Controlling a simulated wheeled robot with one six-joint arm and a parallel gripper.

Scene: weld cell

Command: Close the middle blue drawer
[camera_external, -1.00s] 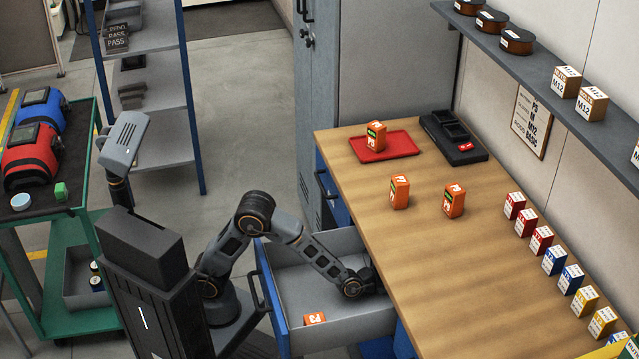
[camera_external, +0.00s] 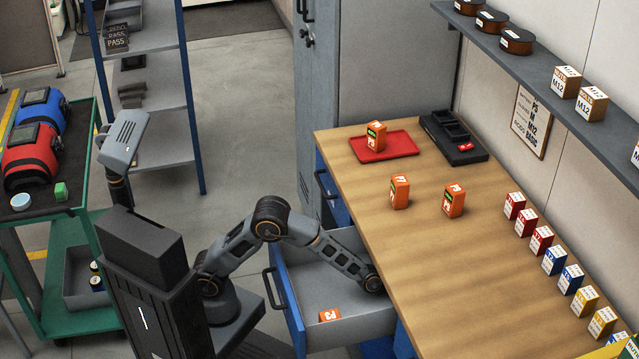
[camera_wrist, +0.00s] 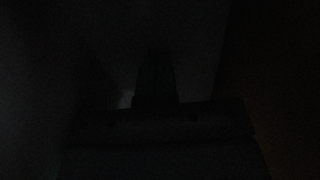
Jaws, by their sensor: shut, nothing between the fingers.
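The blue-fronted drawer (camera_external: 291,312) with a dark handle (camera_external: 273,289) is pulled out from under the wooden bench (camera_external: 440,240). Its grey inside shows, with an orange battery box marked P3 (camera_external: 329,314) lying in it. My arm bends over the drawer front, and its end reaches down into the drawer against the bench edge. My gripper is hidden under the bench top in the external view. In the very dark wrist view my gripper (camera_wrist: 155,78) shows only as a shut dark shape, with nothing seen in it.
Another blue drawer front (camera_external: 332,188) is farther back under the bench. A red tray (camera_external: 391,147) with an orange battery on it, two more orange batteries and a black holder (camera_external: 453,138) are on the bench. A green cart (camera_external: 75,265) stands left. Floor behind is clear.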

